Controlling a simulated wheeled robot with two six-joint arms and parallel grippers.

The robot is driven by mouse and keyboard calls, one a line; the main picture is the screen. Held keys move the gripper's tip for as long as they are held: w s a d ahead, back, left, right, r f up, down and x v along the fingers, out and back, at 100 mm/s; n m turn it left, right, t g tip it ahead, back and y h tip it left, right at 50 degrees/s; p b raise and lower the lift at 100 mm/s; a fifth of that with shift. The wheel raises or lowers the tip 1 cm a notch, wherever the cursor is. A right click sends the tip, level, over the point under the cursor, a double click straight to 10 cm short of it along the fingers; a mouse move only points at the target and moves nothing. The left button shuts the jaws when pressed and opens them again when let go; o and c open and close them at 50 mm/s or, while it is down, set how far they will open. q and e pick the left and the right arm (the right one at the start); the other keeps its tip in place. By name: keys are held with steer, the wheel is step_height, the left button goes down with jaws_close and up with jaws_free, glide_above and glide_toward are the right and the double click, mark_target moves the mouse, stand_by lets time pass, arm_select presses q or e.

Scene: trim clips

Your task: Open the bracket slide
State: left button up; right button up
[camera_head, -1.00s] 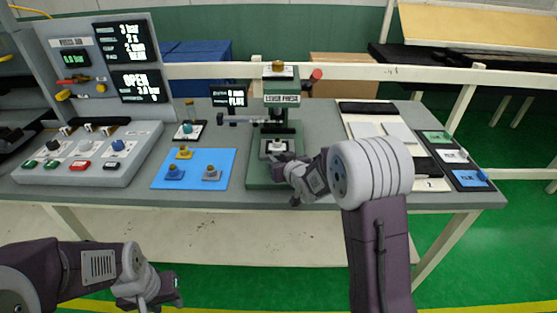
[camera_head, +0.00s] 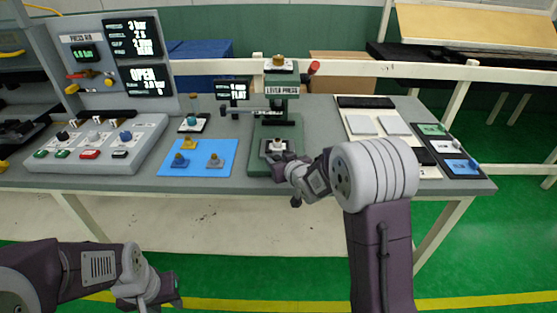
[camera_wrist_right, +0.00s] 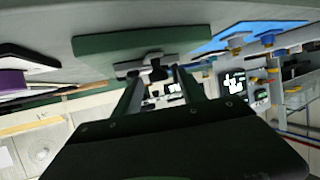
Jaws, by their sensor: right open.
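The green lever press (camera_head: 281,104) stands on the grey table. A grey fixture with a pale piece (camera_head: 277,146) sits low on its green base (camera_head: 258,150); I take this to be the bracket slide, but its position is unclear. My right gripper (camera_head: 279,163) is at the front of this fixture. In the right wrist view, its two open fingers (camera_wrist_right: 158,84) reach toward a grey block (camera_wrist_right: 150,64) at the green plate (camera_wrist_right: 140,43). I cannot tell whether they touch it. My left gripper (camera_head: 172,290) hangs low in front of the table, its jaws unclear.
A blue mat (camera_head: 200,158) with several small brackets lies left of the press. A control box (camera_head: 92,148) with knobs is further left. A black tray with coloured cards (camera_head: 448,148) and pale plates (camera_head: 394,126) lie right. My right forearm covers part of the table front.

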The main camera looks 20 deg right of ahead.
steer(key=v, duration=0.8)
steer(key=shift+s, duration=0.35)
steer(key=shift+r, duration=0.1)
step_height(320, 180, up, 5)
steer(key=s+a+g+p, duration=0.2)
steer(key=s+p, duration=0.1)
steer(key=p, duration=0.4)
steer(key=s+f+g, duration=0.5)
steer(key=s, duration=0.5)
steer(key=s+d+f+m+g+h, duration=0.1)
steer(key=s+f+g, duration=0.4)
steer(key=s, duration=0.5)
steer(key=shift+s+f+p, duration=0.4)
steer(key=shift+f+p, duration=0.05)
steer(key=shift+f, duration=0.25)
